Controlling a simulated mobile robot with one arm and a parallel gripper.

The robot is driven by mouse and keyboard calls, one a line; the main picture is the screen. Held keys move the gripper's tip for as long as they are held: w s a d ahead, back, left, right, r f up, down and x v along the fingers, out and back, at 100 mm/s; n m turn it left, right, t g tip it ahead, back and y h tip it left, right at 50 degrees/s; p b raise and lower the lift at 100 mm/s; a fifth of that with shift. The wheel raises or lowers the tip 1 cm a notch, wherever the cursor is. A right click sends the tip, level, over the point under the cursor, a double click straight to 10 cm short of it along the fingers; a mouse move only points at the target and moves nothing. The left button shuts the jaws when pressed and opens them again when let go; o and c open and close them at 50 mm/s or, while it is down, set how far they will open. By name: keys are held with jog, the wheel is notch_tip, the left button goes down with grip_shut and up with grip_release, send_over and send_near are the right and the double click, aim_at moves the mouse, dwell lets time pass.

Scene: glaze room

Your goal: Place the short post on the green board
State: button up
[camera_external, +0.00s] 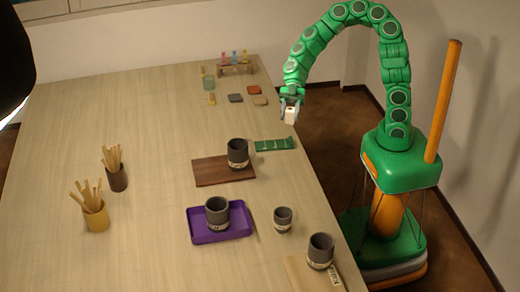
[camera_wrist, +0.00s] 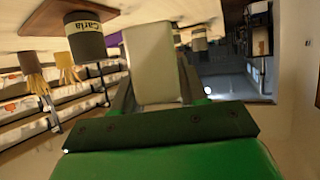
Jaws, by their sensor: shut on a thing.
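My gripper (camera_external: 291,103) is shut on a pale, cream-coloured short post (camera_external: 290,115). It holds the post in the air near the table's right edge, above and beyond the green board. In the wrist view the post (camera_wrist: 153,62) stands out between the two fingers of my gripper (camera_wrist: 155,88). The green board (camera_external: 275,144) is a small flat strip with pale marks, lying on the table near its right edge. The post is apart from it. I cannot make out the green board in the wrist view.
A dark cup (camera_external: 238,154) stands on a brown board (camera_external: 208,174) left of the green board. A purple tray (camera_external: 235,234) with a cup and other cups stand nearer. Coasters (camera_external: 254,90) and a vial rack (camera_external: 236,70) lie beyond. The left table is mostly clear besides stick holders (camera_external: 96,215).

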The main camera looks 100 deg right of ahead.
jog(key=w+f, duration=0.6)
jog(key=shift+f, duration=1.75)
jog(key=shift+f, duration=0.1)
jog(key=o, duration=1.1)
